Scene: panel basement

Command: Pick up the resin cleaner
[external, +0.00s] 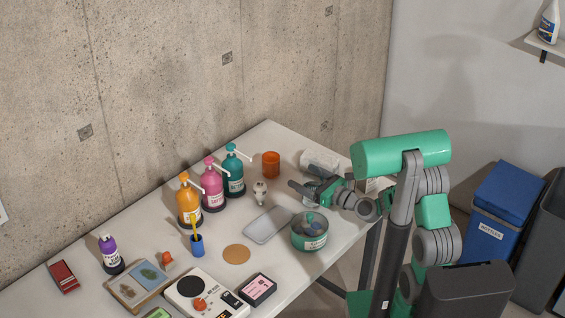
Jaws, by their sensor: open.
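No label that I can read marks the resin cleaner, so I cannot tell which container it is. Pump bottles in orange (188,203), pink (211,188) and teal (234,178) stand upright in a row along the wall side of the table. A purple bottle with a dark base (110,255) stands at the left. A white and blue spray bottle (548,24) stands on a wall shelf at the upper right. My gripper (301,190) is open over the table's right part, near a small whitish figure (260,193) and apart from the pump bottles. Its finger gap looks empty.
The white table (285,142) also carries an orange cup (271,164), a grey tray (268,224), a green bowl with items (309,238), a blue cup (197,246), a scale-like device (203,296) and a pink-topped box (258,289). Blue (503,210) and grey bins stand right.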

